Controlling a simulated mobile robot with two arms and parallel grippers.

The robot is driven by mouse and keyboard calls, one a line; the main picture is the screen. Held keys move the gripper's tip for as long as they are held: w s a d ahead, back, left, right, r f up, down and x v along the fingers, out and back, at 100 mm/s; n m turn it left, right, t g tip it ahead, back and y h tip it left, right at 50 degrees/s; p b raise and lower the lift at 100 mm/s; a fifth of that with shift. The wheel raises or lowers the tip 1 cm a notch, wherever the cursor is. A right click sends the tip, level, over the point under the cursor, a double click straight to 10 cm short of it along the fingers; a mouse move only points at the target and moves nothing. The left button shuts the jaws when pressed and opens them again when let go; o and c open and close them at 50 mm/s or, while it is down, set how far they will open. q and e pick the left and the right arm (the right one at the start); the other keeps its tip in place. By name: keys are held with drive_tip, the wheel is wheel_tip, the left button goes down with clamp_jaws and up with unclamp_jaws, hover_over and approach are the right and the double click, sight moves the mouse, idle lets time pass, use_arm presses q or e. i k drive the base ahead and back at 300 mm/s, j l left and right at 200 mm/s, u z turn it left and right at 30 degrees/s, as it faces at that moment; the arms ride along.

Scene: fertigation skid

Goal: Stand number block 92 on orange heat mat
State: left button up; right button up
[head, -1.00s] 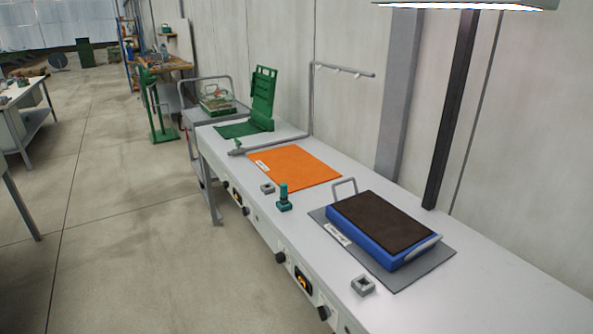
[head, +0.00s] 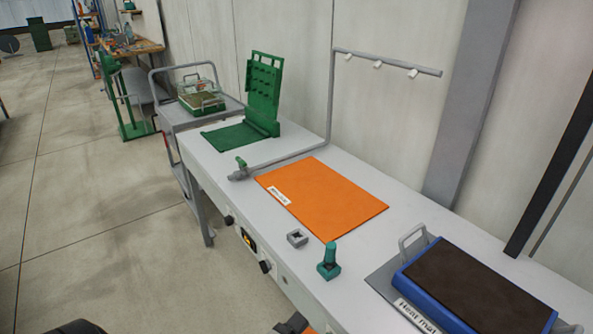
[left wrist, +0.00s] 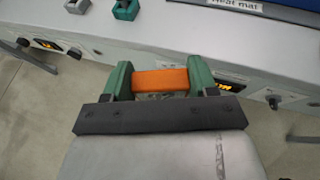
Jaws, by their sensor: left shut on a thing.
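The orange heat mat (head: 325,200) lies flat and bare on the long grey bench, with a white label at its left edge. My left gripper (left wrist: 160,75) is shut on an orange block (left wrist: 160,81), which spans between its green fingers in the left wrist view. No number shows on the block, so I cannot confirm it is 92. In the head view only a bit of this gripper (head: 292,325) shows at the bottom edge, in front of the bench and short of the mat. My right gripper is not in view.
A teal knobbed piece (head: 328,262) and a small grey square holder (head: 297,238) stand near the bench's front edge, before the mat. A blue tray with dark filling (head: 470,285) is at the right. A green rack (head: 262,95) and grey pipe stand (head: 331,100) are behind.

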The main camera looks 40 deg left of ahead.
sight(289, 187)
drive_tip(key=i+j, duration=0.15)
drive_tip(key=j, duration=0.25)
drive_tip(key=i+j, duration=0.1)
drive_tip(key=j, duration=0.35)
drive_tip(key=i+j, duration=0.15)
drive_tip(key=j, duration=0.25)
drive_tip(key=i+j, duration=0.15)
drive_tip(key=j, duration=0.25)
drive_tip(key=i+j, duration=0.15)
drive_tip(key=j, duration=0.3)
drive_tip(key=i+j, duration=0.1)
drive_tip(key=j, duration=0.3)
drive_tip(key=i+j, duration=0.15)
drive_tip(key=j, duration=0.3)
